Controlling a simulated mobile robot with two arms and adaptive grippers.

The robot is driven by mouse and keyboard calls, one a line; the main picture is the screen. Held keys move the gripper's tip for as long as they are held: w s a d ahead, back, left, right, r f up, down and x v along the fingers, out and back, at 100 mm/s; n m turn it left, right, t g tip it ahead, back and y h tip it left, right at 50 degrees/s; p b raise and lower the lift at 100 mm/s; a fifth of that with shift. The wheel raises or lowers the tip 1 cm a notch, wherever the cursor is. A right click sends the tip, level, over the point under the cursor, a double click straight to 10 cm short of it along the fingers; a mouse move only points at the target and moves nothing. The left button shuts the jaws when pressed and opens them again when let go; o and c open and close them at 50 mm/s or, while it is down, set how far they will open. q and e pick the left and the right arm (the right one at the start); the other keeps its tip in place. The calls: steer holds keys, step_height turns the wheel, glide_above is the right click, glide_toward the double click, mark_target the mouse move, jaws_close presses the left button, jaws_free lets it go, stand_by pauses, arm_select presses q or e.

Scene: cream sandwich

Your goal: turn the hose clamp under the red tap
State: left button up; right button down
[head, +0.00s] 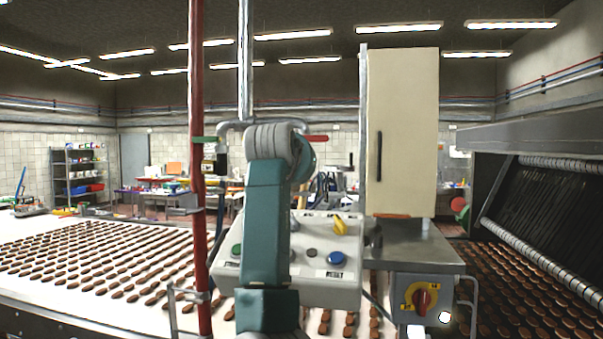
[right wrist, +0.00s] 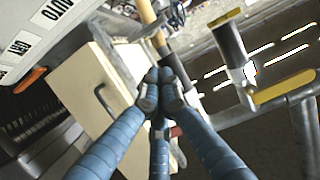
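The red tap handle (head: 317,138) is on the right side of the pipework in the head view, partly behind my arm. A green handle (head: 204,139) is on the left side. My right gripper (right wrist: 160,88) shows in the right wrist view with its blue ribbed fingers drawn together near the centre. A pipe with a tan upper part (right wrist: 147,12) runs behind the fingertips. I cannot make out the hose clamp, and I see nothing clearly held. In the head view my teal arm and pale wrist hide the area below the taps. My left gripper is not in view.
A control panel (head: 318,282) with buttons stands behind my arm. A cream cabinet (head: 403,130) is to its right, above a box with a red rotary switch (head: 422,300). A red vertical pipe (head: 197,90) stands close left. A conveyor (head: 60,300) carries many brown biscuits.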

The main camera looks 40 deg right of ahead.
steer(key=b+v, duration=0.3)
steer(key=v, duration=0.1)
steer(key=shift+a, duration=0.15)
steer(key=b+v, duration=0.1)
steer(key=v, duration=0.2)
steer(key=b+v, duration=0.1)
steer(key=v, duration=0.2)
steer(key=shift+r, duration=0.25)
